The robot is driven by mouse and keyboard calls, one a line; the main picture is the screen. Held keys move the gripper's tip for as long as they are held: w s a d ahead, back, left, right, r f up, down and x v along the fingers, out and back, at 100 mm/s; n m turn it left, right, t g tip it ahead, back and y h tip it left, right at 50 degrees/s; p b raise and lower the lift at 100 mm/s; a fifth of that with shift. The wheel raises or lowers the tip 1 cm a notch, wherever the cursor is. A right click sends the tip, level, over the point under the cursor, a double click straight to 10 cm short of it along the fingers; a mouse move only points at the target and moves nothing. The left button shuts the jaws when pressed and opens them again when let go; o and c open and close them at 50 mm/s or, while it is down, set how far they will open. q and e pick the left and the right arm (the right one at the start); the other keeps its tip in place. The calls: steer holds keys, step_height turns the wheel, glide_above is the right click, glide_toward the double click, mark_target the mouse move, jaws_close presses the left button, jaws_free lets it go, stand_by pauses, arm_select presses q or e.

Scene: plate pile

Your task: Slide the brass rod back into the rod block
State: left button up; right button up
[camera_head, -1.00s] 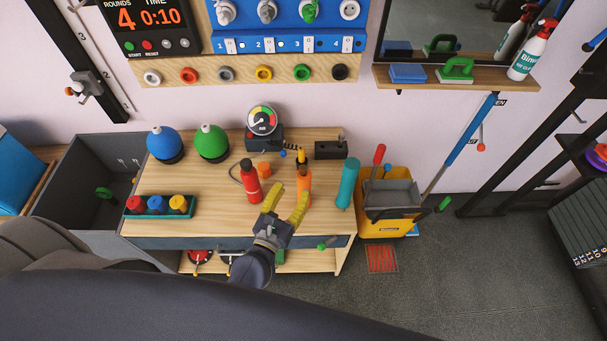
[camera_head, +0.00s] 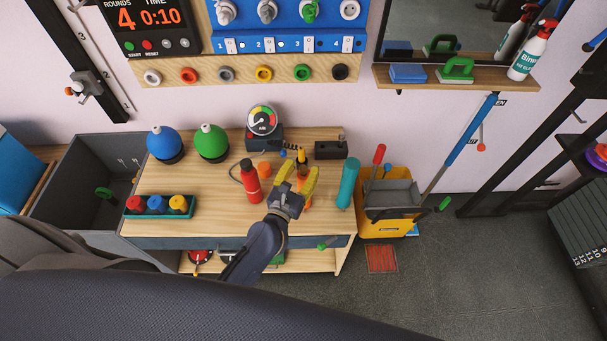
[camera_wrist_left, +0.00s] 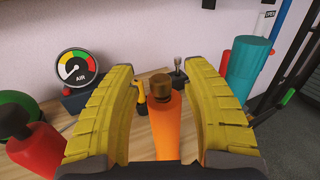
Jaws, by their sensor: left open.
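I cannot make out a brass rod for certain. A dark block (camera_head: 331,150) with a small upright post stands at the back right of the bench and may be the rod block; the left wrist view shows a dark block with a knobbed post (camera_wrist_left: 178,72). My left gripper (camera_head: 299,170) is open over the right part of the bench. Its yellow fingers stand either side of an orange bottle (camera_wrist_left: 166,128) with a brass-coloured cap (camera_wrist_left: 160,86), with gaps on both sides. In the head view the gripper hides most of that bottle. My right gripper is not in view.
A red bottle (camera_head: 251,180) stands left of the gripper and a teal cylinder (camera_head: 348,183) right of it. An air gauge (camera_head: 263,120) is behind. Blue (camera_head: 164,143) and green (camera_head: 211,142) round containers and a teal tray (camera_head: 160,214) are left. The bench's centre-left is clear.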

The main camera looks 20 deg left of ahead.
arm_select(q)
steer(key=shift+w, duration=0.35)
jaws_close()
